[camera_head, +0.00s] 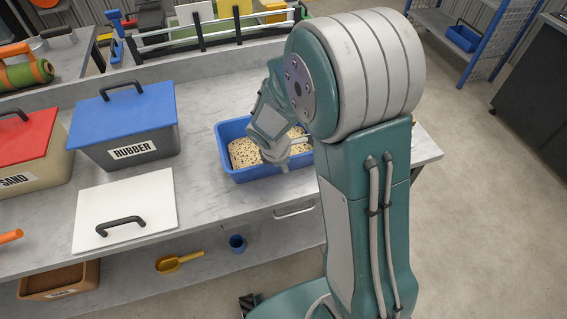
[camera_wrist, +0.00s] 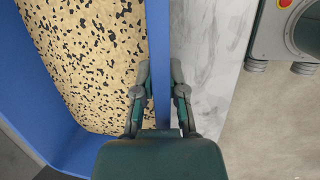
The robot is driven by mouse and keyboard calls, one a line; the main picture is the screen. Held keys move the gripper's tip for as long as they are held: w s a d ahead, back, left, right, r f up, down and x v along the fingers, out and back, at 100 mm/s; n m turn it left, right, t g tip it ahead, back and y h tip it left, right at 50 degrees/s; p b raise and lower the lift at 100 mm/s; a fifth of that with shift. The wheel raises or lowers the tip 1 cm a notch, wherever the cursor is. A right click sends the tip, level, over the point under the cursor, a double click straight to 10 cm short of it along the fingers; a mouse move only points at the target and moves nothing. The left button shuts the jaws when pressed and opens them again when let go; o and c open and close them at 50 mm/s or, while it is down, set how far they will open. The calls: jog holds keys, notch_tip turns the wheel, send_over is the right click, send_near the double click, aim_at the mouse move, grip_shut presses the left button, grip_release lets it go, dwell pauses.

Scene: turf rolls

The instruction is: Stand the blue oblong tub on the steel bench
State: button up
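The blue oblong tub (camera_head: 258,178) stands upright on the pale, marbled grey bench top (camera_head: 205,195) near its front edge. It holds tan granules with dark specks, which also show in the wrist view (camera_wrist: 95,55). My gripper (camera_wrist: 160,75) is at the tub's near right side, with one finger inside the rim and one outside. The fingers are close together and look shut on the tub's wall (camera_wrist: 161,40). I cannot tell which surface is the steel bench.
A grey bin with a blue lid marked RUBBER (camera_head: 125,125) stands left of the tub. A bin with a red lid marked SAND (camera_head: 30,150) is farther left. A white lid (camera_head: 125,210) lies in front.

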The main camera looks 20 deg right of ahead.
jog(key=shift+r, duration=0.1)
dwell(0.3)
jog(key=v, duration=1.1)
jog(key=s+r+m+t+y, duration=0.1)
jog(key=s+r+m, duration=0.3)
jog(key=s+m, duration=0.1)
jog(key=s+d+r+m+t+y, duration=0.1)
jog(key=s+r+m, duration=0.3)
jog(key=s+m, duration=0.2)
jog(key=s+r+m+t, duration=0.1)
jog(key=s+r+m, duration=0.3)
jog(key=s+m, duration=0.2)
jog(key=shift+s+d+r+m+t+y, duration=0.15)
jog(key=shift+d+r+m+t+y, duration=0.25)
